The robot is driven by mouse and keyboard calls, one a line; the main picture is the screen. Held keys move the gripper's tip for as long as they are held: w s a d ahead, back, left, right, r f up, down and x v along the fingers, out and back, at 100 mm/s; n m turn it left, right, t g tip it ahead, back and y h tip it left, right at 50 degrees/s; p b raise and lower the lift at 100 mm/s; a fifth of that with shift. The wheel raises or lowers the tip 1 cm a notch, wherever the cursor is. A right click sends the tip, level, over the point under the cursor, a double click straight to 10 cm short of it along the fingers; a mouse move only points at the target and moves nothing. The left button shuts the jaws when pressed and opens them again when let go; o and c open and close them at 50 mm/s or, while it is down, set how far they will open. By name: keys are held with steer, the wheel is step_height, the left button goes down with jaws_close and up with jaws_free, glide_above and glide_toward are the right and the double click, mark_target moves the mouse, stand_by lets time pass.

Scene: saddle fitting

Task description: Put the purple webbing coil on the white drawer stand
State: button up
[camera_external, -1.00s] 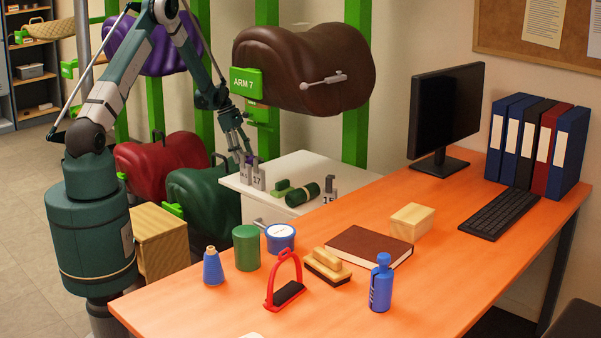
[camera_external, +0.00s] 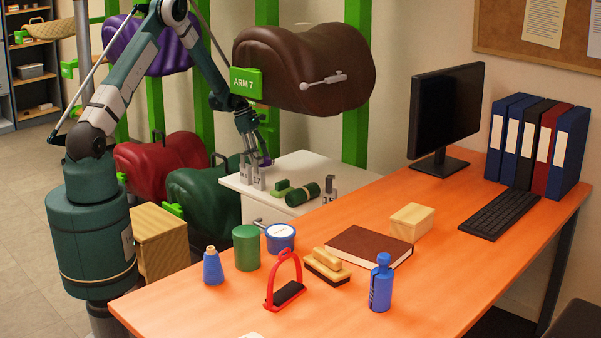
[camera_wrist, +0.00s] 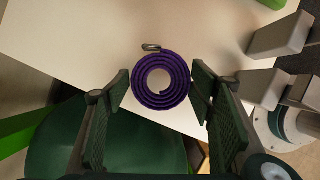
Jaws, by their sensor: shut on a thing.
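The purple webbing coil (camera_wrist: 180,88) is a flat spiral with a small metal end piece in the wrist view. My gripper (camera_wrist: 161,80) is shut on it, one finger at each side. In the external view my gripper (camera_external: 262,157) and the coil (camera_external: 265,162) are at the back left of the white drawer stand (camera_external: 302,164). In the wrist view the coil lies in front of the stand's pale top (camera_wrist: 85,35), near its edge. I cannot tell whether the coil touches the top.
Grey upright blocks (camera_external: 258,178), one marked 17, stand close to my gripper. A dark green roll (camera_external: 302,195) and a green block (camera_external: 282,187) lie on the stand. A brown saddle (camera_external: 300,70) hangs above. The orange desk (camera_external: 450,250) is at the right.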

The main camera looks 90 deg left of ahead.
mark_target(264, 164)
steer(key=shift+w+d, duration=0.2)
steer(key=shift+w, duration=0.2)
steer(key=shift+w+d+f, duration=0.1)
steer(key=shift+w+f, duration=0.15)
steer(key=shift+f+b, duration=0.65)
steer(key=shift+f, duration=0.85)
steer(key=shift+f, duration=0.15)
steer(key=o, duration=1)
steer(key=shift+s+r, duration=0.25)
steer(key=shift+r, duration=0.35)
steer(key=p+v, duration=0.1)
steer(key=v, duration=0.3)
steer(key=shift+s+r, duration=0.2)
steer(key=shift+s, duration=0.05)
steer(key=s+a, duration=0.1)
steer(key=s, duration=0.2)
steer(key=s+a+p, duration=0.1)
steer(key=s+a, duration=0.1)
steer(key=s, duration=0.2)
steer(key=s+a+p, duration=0.1)
steer(key=s, duration=0.2)
steer(key=shift+s+a+f, duration=0.15)
steer(key=shift+s+a, duration=0.15)
steer(key=shift+a, duration=0.1)
